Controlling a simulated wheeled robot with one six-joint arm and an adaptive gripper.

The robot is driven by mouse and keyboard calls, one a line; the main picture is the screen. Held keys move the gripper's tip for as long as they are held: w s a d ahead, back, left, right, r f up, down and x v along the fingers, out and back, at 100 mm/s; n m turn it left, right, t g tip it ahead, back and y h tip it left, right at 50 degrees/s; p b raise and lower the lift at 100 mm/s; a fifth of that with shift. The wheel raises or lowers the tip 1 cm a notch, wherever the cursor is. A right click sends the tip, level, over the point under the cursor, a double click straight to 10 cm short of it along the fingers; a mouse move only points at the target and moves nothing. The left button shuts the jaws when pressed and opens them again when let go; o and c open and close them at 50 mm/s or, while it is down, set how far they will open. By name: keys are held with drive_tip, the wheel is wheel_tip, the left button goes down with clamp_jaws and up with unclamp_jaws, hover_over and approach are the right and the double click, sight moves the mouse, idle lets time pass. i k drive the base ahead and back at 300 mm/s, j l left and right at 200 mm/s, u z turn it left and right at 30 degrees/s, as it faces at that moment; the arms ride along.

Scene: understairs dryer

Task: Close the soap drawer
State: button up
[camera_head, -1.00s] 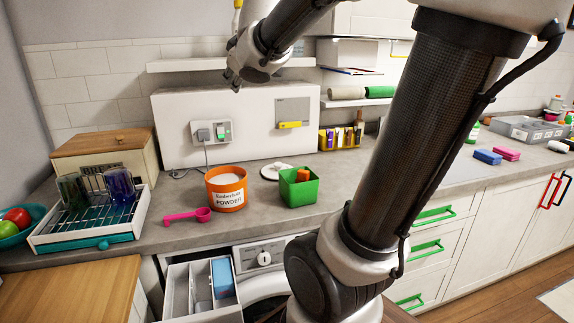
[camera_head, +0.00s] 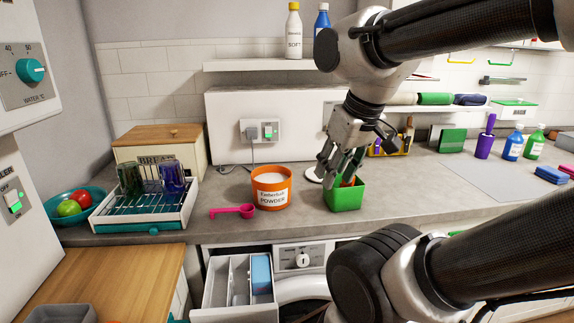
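The soap drawer (camera_head: 233,311) is pulled out from the top left of the white washing machine (camera_head: 301,275) under the counter. It is light grey with several compartments, and a blue piece (camera_head: 261,273) sits in the right one. My gripper (camera_head: 338,172) is above the counter at the green box, well above and to the right of the drawer. Its fingers appear spread and point down. They overlap the box's rim in the picture, and I cannot tell whether they touch it. I see nothing held between them.
The green box (camera_head: 344,199), an orange powder tub (camera_head: 270,188) and a pink scoop (camera_head: 233,211) stand on the counter above the machine. A dish rack (camera_head: 142,224) is at left. A wooden worktop (camera_head: 110,270) lies left of the drawer. My arm covers the machine's right side.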

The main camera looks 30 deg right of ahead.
sight(239, 288)
drive_tip(key=k+l, duration=0.15)
drive_tip(key=k, duration=0.35)
drive_tip(key=k+l+z, duration=0.1)
drive_tip(key=k, duration=0.4)
drive_tip(key=l, duration=0.1)
